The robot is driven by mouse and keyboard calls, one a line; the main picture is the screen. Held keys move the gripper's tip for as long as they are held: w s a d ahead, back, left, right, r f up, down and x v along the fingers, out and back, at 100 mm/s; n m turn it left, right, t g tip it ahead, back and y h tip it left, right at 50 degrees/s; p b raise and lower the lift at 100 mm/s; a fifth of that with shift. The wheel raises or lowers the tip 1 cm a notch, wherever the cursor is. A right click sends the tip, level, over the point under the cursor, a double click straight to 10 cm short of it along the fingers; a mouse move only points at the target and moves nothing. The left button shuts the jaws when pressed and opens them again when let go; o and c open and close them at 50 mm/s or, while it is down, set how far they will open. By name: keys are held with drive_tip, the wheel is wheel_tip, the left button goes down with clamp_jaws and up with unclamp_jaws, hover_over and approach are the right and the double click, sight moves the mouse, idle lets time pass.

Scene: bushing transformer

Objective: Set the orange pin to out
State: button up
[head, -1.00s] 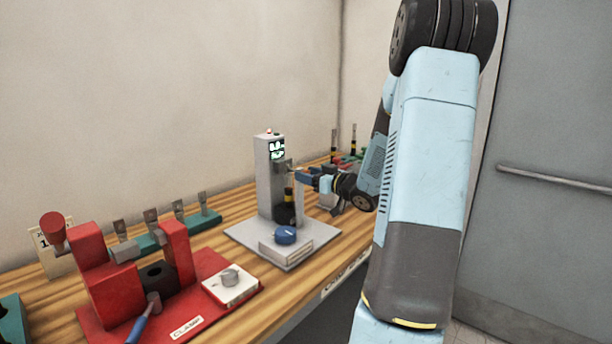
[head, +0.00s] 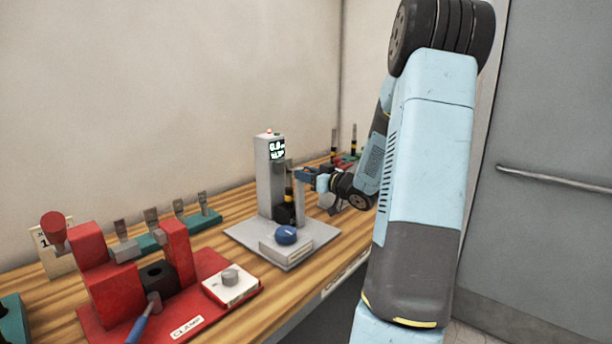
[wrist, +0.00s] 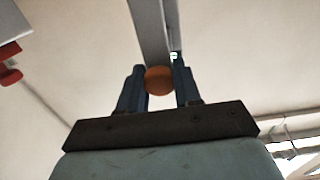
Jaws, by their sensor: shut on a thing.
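The orange pin shows in the wrist view as a round orange knob (wrist: 159,80) between my two blue fingers. My gripper (wrist: 160,84) is shut on this knob. A grey bar (wrist: 150,30) runs up behind it. In the head view, my gripper (head: 306,175) is at the right side of a grey upright test stand (head: 268,180), near its upper part. The pin itself is too small to make out there. The stand has a lit display (head: 276,149) with white digits and a red light on top. A black part with a yellow band sits in the stand.
A blue knob (head: 286,235) is on the stand's base plate. A red clamp fixture (head: 105,275) with a grey dial (head: 231,278) stands at the front left. Teal racks (head: 205,218) stand behind it. The wall rises behind the wooden bench (head: 228,205).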

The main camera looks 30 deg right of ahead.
clamp_jaws()
drive_tip(key=v, duration=0.3)
drive_tip(key=shift+s+d, duration=0.15)
drive_tip(key=shift+s, duration=0.15)
drive_tip(key=o, duration=1)
unclamp_jaws()
drive_tip(key=shift+s, duration=0.15)
drive_tip(key=v, duration=1.3)
drive_tip(key=shift+s, duration=0.35)
drive_tip(key=shift+d, duration=0.1)
